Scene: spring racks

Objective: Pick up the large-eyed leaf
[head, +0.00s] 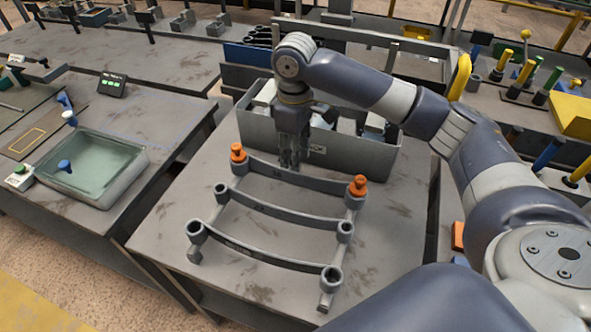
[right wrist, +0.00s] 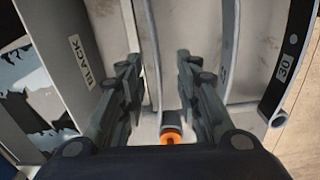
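Three curved grey leaves lie one behind another on the table. The front leaf (head: 262,257) has the widest-looking open eyes, though it is also nearest the camera; in the right wrist view it appears at the right, marked 30 (right wrist: 290,72). The middle leaf (head: 280,214) has smaller open eyes. The back leaf (head: 300,179) has orange plugs at both ends. My right gripper (head: 290,165) points down at the back leaf, in front of the bin. In the right wrist view its fingers (right wrist: 158,58) are apart, with the back leaf (right wrist: 150,45) running between them. My left gripper is out of view.
A grey bin (head: 262,134) stands right behind the back leaf, close to my right gripper. A glass-like tray (head: 95,170) sits on the left table. The table right of the leaves is clear. Racks with coloured handles stand at the right.

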